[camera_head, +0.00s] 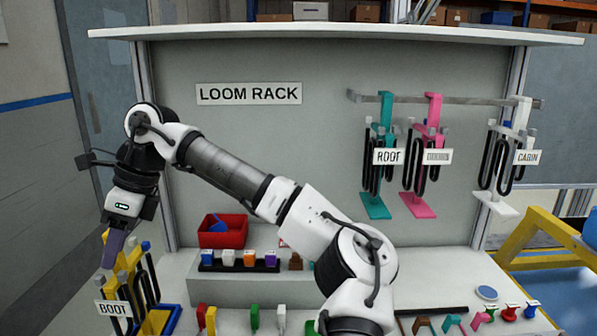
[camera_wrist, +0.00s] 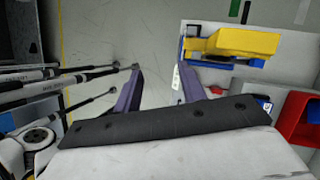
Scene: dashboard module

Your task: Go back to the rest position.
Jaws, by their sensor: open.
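My gripper (camera_head: 112,250) is at the left of the head view, at the end of my bent arm, with its purple fingers pointing down. In the wrist view my gripper (camera_wrist: 158,80) has its two purple fingers well apart, with only floor between them. The yellow holder labelled BOOT (camera_head: 134,262), with black cable loops, stands at the bench's left end, just right of and partly behind the fingers. It looks like the yellow piece (camera_wrist: 240,42) in the wrist view, right of the fingers. I cannot tell whether gripper and holder touch.
A red bin (camera_head: 240,222) and a row of colored connectors (camera_head: 240,266) sit on the bench. Teal (camera_head: 376,208), pink (camera_head: 420,208) and white (camera_head: 497,208) holders with cables hang on the rack's rail (camera_head: 460,101). Several small colored parts line the bench's front. A yellow frame (camera_head: 530,240) stands right.

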